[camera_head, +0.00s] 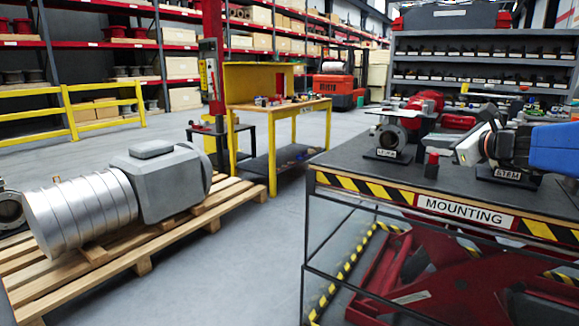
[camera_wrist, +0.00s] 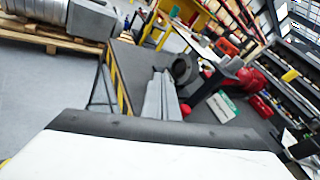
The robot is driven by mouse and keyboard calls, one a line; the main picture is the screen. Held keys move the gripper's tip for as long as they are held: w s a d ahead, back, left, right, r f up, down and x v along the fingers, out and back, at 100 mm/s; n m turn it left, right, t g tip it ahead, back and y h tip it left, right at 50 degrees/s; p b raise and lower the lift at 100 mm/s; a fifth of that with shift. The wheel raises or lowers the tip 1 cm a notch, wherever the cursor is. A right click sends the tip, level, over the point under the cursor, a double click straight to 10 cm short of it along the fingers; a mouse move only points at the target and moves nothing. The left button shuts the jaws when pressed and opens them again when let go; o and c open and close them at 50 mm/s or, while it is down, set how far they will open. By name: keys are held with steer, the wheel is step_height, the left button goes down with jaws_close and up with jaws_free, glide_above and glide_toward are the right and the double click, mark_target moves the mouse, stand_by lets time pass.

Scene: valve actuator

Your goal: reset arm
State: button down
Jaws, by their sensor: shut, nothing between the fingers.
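In the wrist view, my gripper (camera_wrist: 160,76) shows as two grey fingers lying side by side. It is shut and empty, with the dark worktop behind it. A dark round flange (camera_wrist: 184,68) stands beside the fingertips, apparently apart from them. In the head view, this flanged part (camera_head: 391,137) sits upright on a labelled stand on the table marked MOUNTING (camera_head: 325,165). A blue and dark body (camera_head: 556,147) is at the right edge, near the stand labelled STEM (camera_head: 507,176). I cannot tell how it is held. A pale grey shape left of it may be my fingers.
A small red-topped part (camera_head: 431,166) stands near the table's front edge. Red parts lie further back. A pallet (camera_head: 155,247) with a large grey actuator (camera_head: 160,180) is on the left. A yellow workbench (camera_head: 275,103) stands behind. The floor between pallet and table is clear.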

steer(key=s+a+f+n+g, duration=0.7)
steer(key=s+a+f+n, duration=0.6)
steer(key=s+a+f, duration=0.25)
steer(key=s+d+f+n+g+h, duration=0.1)
steer(key=s+d+f+n+h, duration=0.1)
steer(key=s+f+n, duration=0.4)
steer(key=s+d+f+n+g+h, duration=0.2)
steer(key=s+f+n, duration=0.5)
steer(key=s, duration=0.5)
steer(key=shift+s+f+n+h, duration=0.2)
steer(key=shift+n+h, duration=0.3)
steer(key=shift+n, duration=0.3)
